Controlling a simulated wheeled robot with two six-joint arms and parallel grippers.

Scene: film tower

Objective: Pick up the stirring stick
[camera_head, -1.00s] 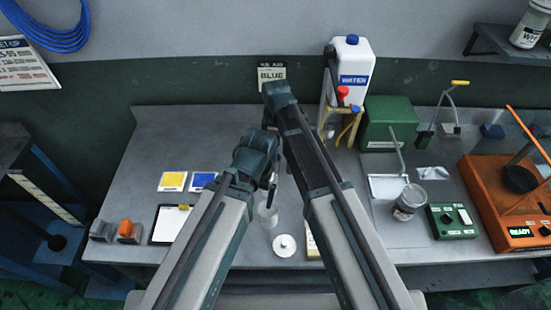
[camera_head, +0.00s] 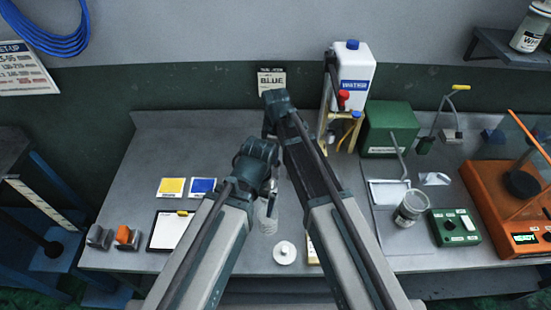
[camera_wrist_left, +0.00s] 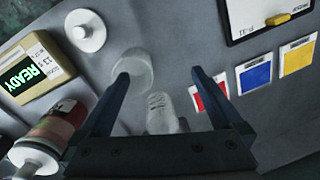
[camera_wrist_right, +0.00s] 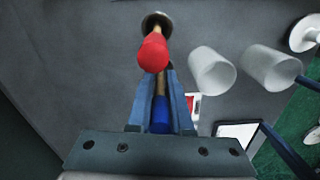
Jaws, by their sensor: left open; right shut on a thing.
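The stirring stick (camera_wrist_right: 160,86) looks like a thin brown shaft in the right wrist view. A red part (camera_wrist_right: 153,52) and a blue part (camera_wrist_right: 160,116) lie in line with it; whether both belong to it I cannot tell. My right gripper (camera_wrist_right: 162,76) is shut on the shaft. In the head view my right arm mostly hides that gripper and the stick. My left gripper (camera_wrist_left: 158,78) is open and empty, above the bench. A clear cup (camera_wrist_left: 134,66) and a second cup (camera_wrist_left: 162,112) are below it. It also shows low in the head view (camera_head: 271,200).
A white lid (camera_head: 284,253) and a READY box (camera_wrist_left: 36,70) lie near the cups. Colour cards (camera_head: 172,187) and a clipboard (camera_head: 170,230) are at left. The back-left bench is clear.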

